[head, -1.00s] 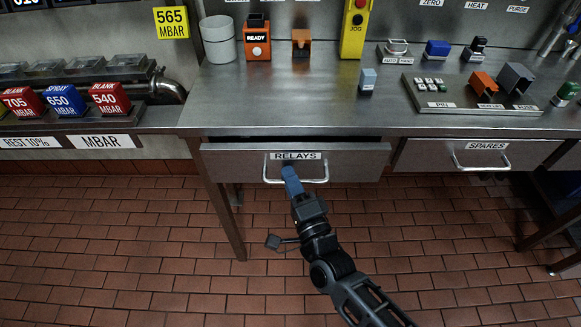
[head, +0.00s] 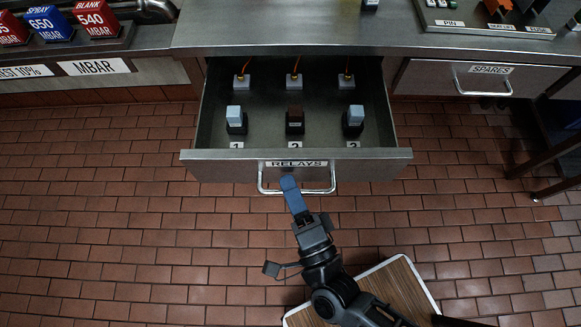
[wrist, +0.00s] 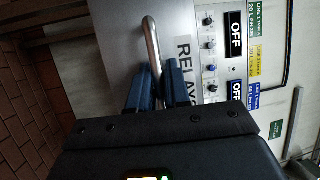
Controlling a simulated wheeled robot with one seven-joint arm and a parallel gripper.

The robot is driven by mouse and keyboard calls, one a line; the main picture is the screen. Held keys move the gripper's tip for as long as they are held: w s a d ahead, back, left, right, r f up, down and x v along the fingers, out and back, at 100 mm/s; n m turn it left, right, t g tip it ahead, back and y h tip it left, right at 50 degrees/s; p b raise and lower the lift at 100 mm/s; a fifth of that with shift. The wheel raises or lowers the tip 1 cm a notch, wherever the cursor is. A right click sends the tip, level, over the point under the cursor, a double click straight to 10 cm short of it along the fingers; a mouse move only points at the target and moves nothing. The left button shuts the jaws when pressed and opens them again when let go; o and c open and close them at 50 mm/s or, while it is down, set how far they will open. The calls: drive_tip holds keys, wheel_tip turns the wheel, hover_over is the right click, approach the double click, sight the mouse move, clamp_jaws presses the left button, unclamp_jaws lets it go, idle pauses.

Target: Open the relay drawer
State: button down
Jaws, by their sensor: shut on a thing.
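The relay drawer (head: 232,166), labelled RELAYS, is pulled far out from under the steel counter in the head view. Its inside shows numbered places with two pale-topped relays, one dark relay between them, and three small blocks with orange wires behind. My gripper (head: 289,183) is at the drawer's front. Its blue fingers are shut on the metal handle (head: 333,187), left of the handle's middle. In the wrist view the handle bar (wrist: 152,45) runs between the two blue fingers (wrist: 158,88), beside the RELAYS label.
A shut drawer labelled SPARES (head: 437,78) is at the right. The steel counter (head: 270,32) lies above and behind the open drawer. A rack with red and blue blocks (head: 46,22) stands at the left. The tiled floor (head: 90,220) is clear at the left.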

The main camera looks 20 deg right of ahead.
drive_tip(key=shift+s+a, duration=0.1)
drive_tip(key=shift+s, duration=0.2)
drive_tip(key=c, duration=1.4)
unclamp_jaws()
drive_tip(key=shift+c, duration=0.2)
drive_tip(key=s+f+b, duration=0.1)
drive_tip(key=s, duration=0.6)
drive_tip(key=shift+s+f+b, duration=0.2)
drive_tip(key=shift+s+b, duration=0.15)
drive_tip(key=shift+b, duration=0.05)
drive_tip(key=s+d+r+n+g, duration=0.5)
drive_tip(key=s+d+r+n, duration=0.6)
drive_tip(key=r+n, duration=0.4)
drive_tip(key=d+n, duration=0.1)
drive_tip(key=n, duration=0.1)
drive_tip(key=shift+d+n+y, duration=0.3)
